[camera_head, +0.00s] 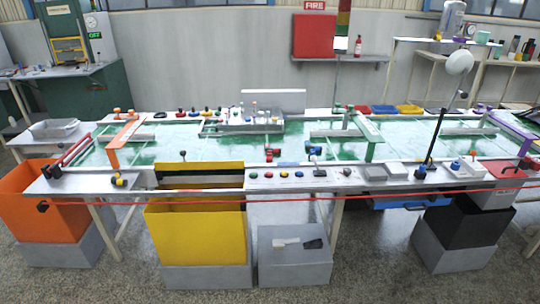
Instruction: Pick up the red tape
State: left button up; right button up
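A long thin red strip (290,199), which looks like the red tape, runs across the front of the long workbench (215,187), just below its top edge. It stretches from near the orange bin at the left to the right border of the view. I cannot tell how it is fastened or where its right end is. Neither of my grippers is in view, and nothing is seen touching the strip.
An orange bin (28,215), a yellow bin (197,232) and a black bin (462,232) stand on grey blocks along the front. A low grey box (293,265) stands between them. A black pole (437,135) rises from the bench at the right.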

aim_at(269, 153)
jog(key=i+l+u, duration=0.35)
jog(key=i, duration=0.35)
jog(key=i+l+u, duration=0.35)
jog(key=i, duration=0.35)
jog(key=i+l+u, duration=0.35)
jog(key=i+l, duration=0.2)
jog(key=i, duration=0.05)
